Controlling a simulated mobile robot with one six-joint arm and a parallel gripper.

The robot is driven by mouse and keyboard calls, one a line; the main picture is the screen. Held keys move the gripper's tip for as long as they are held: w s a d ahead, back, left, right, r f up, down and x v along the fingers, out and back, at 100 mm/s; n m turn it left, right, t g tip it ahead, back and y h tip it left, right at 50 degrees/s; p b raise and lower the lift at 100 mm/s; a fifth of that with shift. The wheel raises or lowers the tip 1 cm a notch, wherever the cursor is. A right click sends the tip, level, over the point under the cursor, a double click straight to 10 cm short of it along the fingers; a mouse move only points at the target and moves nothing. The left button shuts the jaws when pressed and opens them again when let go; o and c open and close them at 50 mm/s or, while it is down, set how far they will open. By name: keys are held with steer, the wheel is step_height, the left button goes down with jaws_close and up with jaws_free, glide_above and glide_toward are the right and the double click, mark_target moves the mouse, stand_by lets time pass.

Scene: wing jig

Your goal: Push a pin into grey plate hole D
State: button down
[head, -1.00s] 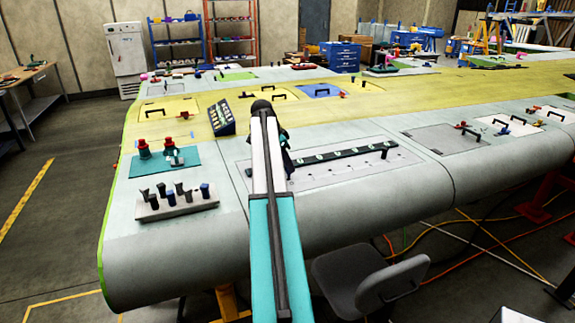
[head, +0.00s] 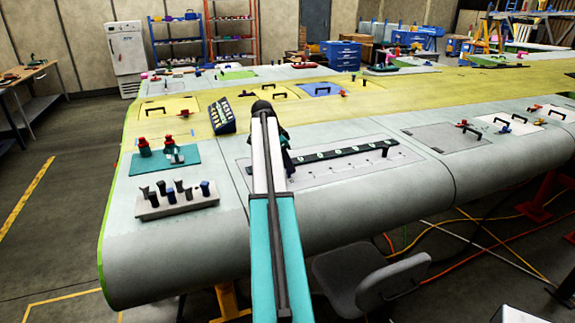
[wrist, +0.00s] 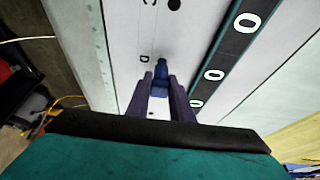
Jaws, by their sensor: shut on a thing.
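In the wrist view my gripper (wrist: 161,86) is shut on a blue pin (wrist: 161,69), one finger on each side of it. The pin's end is over the grey plate (wrist: 122,30), right beside the printed letter D (wrist: 144,58). Hole D itself is hidden by the pin and fingers, so I cannot tell whether the tip is in it. A dark open hole (wrist: 174,4) shows near the letter C. In the head view the grey plate (head: 345,174) lies on the wing's near side, and my arm covers the gripper and its left part.
A dark strip with white ovals (head: 345,152) runs along the plate. A pale block (head: 177,204) with several pins stands at the left, near a teal mat (head: 160,161) with red-topped things. A chair (head: 370,280) stands in front of the wing.

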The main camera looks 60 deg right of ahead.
steer(key=shift+f+b, duration=0.4)
steer(key=shift+f, duration=0.45)
steer(key=c, duration=1.5)
jaws_free()
steer(key=shift+r, duration=0.1)
steer(key=shift+b+v, duration=2.2)
steer(key=shift+v, duration=4.6)
steer(key=shift+r, duration=0.15)
steer(key=shift+r+p, duration=1.6)
steer(key=shift+r, duration=1.75)
